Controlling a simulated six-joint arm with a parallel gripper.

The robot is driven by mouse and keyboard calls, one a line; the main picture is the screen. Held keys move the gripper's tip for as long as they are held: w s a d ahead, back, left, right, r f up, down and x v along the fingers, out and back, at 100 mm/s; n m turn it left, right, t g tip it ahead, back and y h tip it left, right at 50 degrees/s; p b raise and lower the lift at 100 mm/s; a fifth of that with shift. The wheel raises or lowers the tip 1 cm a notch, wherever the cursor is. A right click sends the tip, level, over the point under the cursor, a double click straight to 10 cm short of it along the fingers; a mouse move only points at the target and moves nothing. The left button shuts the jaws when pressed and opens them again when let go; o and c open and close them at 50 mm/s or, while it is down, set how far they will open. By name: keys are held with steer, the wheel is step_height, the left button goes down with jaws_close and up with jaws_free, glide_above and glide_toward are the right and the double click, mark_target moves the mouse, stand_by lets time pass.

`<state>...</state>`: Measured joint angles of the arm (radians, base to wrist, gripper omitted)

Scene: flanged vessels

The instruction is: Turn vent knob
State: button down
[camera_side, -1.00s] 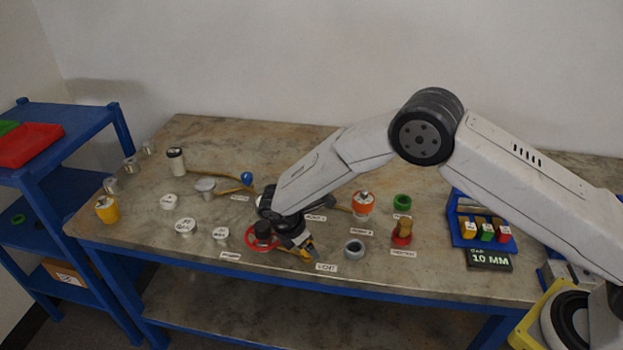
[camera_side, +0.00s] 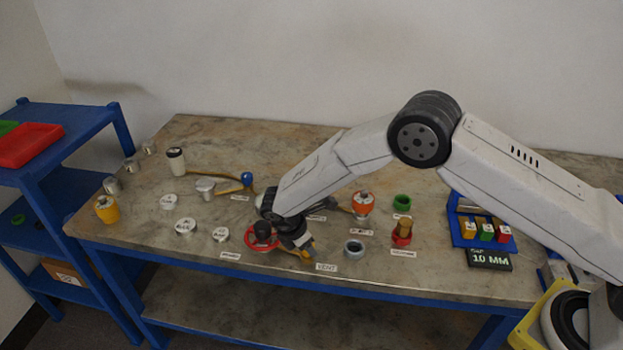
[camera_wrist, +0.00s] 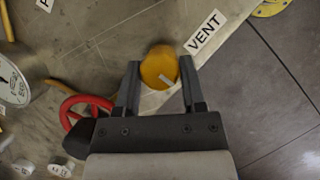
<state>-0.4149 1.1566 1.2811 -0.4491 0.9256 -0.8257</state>
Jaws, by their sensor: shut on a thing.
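The vent knob (camera_wrist: 159,66) is a round yellow knob with a pale pointer mark, beside the VENT label (camera_wrist: 205,33) at the table's front edge. In the wrist view my gripper (camera_wrist: 160,75) has one finger on each side of the knob, shut on it. In the side view my gripper (camera_side: 305,245) points down at the front edge, just left of the VENT label (camera_side: 326,267). There the knob is mostly hidden by my gripper.
A red handwheel (camera_side: 262,238) is close to the left of my gripper. A grey ring (camera_side: 354,248) stands to the right, then a red-based brass fitting (camera_side: 402,232). An orange-topped part (camera_side: 363,203) is behind. A round dial (camera_wrist: 12,85) lies left in the wrist view.

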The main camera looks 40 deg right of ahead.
steer(key=shift+m, duration=0.3)
steer(key=m+g, duration=0.1)
steer(key=m, duration=0.2)
steer(key=shift+w+m+g, duration=0.1)
steer(key=shift+m+g, duration=0.2)
steer(key=m, duration=0.2)
steer(key=m+g+y, duration=0.1)
steer(key=m, duration=0.1)
steer(key=shift+g, duration=0.3)
steer(key=m, duration=0.2)
steer(key=m+g+y, duration=0.1)
steer(key=m, duration=0.2)
steer(key=shift+w+d+y, duration=0.1)
steer(key=shift+d+y, duration=0.05)
steer(key=shift+y, duration=0.15)
steer(key=m+y, duration=0.1)
steer(key=m, duration=0.3)
steer(key=shift+m+y, duration=0.3)
steer(key=shift+y, duration=0.1)
steer(key=shift+c, duration=0.9)
jaws_free()
